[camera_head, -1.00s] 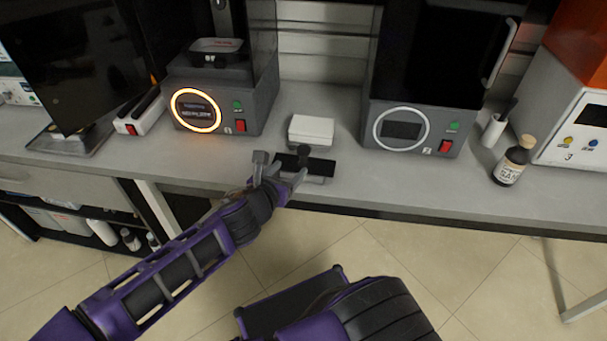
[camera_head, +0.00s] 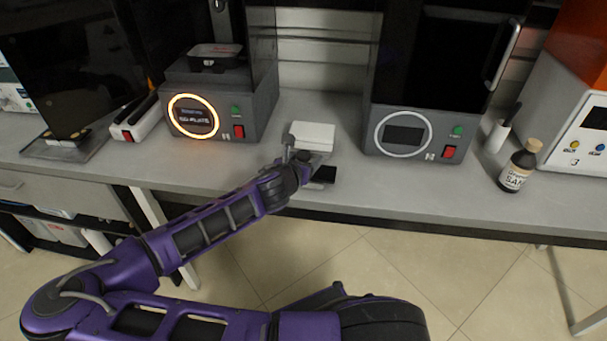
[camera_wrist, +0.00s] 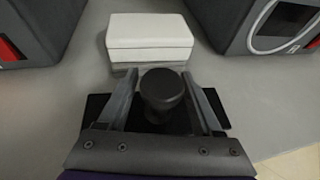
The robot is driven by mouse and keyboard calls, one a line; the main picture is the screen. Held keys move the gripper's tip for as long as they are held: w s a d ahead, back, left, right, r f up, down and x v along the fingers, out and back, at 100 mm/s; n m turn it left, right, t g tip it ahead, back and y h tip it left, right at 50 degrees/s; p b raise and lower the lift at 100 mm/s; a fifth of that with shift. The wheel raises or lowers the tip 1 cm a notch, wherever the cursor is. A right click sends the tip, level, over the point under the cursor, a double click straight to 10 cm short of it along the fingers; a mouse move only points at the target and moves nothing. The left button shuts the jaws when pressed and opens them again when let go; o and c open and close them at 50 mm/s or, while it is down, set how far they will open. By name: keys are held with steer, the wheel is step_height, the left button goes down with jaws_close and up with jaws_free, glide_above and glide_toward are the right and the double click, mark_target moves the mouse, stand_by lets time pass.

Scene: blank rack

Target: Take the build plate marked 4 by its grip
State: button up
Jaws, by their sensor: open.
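The dark build plate (camera_head: 325,174) lies flat on the grey bench near its front edge, mostly covered by my gripper (camera_head: 306,156) in the head view. In the wrist view the black plate (camera_wrist: 97,106) has an upright, round black knob as its grip (camera_wrist: 162,88). My gripper (camera_wrist: 160,78) is open, with one finger on each side of the knob. I cannot tell whether either finger touches it. No number 4 is legible on the plate.
A white box (camera_head: 312,136) stands just behind the plate, also close ahead in the wrist view (camera_wrist: 150,36). A printer with a lit orange ring (camera_head: 215,110) stands left, another printer (camera_head: 425,130) right. A bottle (camera_head: 516,166) stands farther right.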

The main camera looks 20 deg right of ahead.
steer(key=shift+w+d+f, duration=0.15)
steer(key=shift+w+d, duration=0.15)
steer(key=shift+c, duration=0.2)
jaws_close()
stand_by(1.1)
